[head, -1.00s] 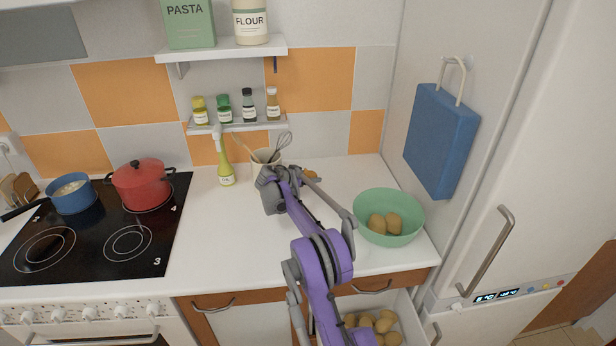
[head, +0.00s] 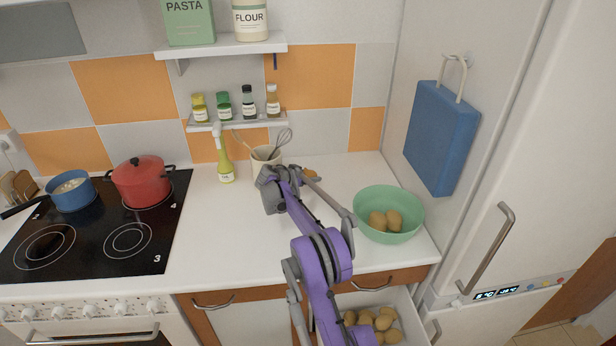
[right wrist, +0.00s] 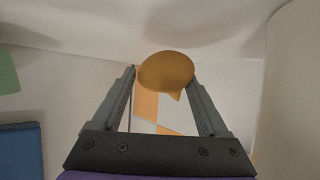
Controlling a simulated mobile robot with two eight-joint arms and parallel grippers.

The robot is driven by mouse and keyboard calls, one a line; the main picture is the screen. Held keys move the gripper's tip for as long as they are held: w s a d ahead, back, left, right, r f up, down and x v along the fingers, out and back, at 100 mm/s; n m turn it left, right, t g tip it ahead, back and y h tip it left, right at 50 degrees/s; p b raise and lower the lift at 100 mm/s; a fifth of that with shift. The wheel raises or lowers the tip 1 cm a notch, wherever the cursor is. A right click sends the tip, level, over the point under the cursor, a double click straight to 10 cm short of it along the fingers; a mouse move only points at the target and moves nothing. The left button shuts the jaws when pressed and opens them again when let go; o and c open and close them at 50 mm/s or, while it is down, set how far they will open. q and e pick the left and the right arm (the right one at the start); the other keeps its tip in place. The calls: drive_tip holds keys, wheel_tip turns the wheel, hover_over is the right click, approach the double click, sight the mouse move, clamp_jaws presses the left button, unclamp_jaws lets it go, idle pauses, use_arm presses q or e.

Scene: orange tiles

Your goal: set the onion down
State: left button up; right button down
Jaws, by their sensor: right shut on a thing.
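The onion (right wrist: 166,71) is orange-brown and rounded, with a small pointed tip. In the right wrist view it sits between the fingertips of my right gripper (right wrist: 164,82), which is shut on it. In the head view only a small part of the onion (head: 312,174) shows beyond my wrist, over the back of the white counter (head: 215,235). My right gripper (head: 307,174) is mostly hidden there by its own arm. I cannot tell whether the onion touches the counter. My left gripper is not in view.
A utensil pot (head: 264,157) stands close left of my right wrist, with an oil bottle (head: 226,168) beyond it. A green bowl (head: 375,225) with potatoes is to the right. An open drawer (head: 402,309) holds several potatoes. The counter's left-middle is clear.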

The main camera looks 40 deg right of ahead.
unclamp_jaws()
